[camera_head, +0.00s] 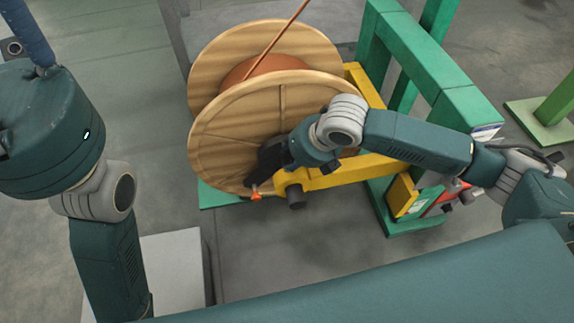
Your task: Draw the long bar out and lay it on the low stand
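A wooden spool (225,130) with copper-coloured winding stands in a yellow cradle (340,175). My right gripper (258,184) is at the lower middle of the spool's near flange. Its dark fingers overlap the flange in the picture; I cannot tell whether they are open or shut, or on what. A small orange piece (256,196) shows just below the fingers. The long bar is not clearly seen; the gripper and flange may hide it. A low pale grey block (172,270), possibly the low stand, is at the lower left, partly covered by my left arm. My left gripper is out of view.
A copper-coloured strand (287,32) slants up from the spool. A green frame (425,60) stands right of the spool, with a green post (558,100) farther right. A dark round stub (296,197) sticks out of the cradle near my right gripper. Grey floor (270,250) is open in front of it.

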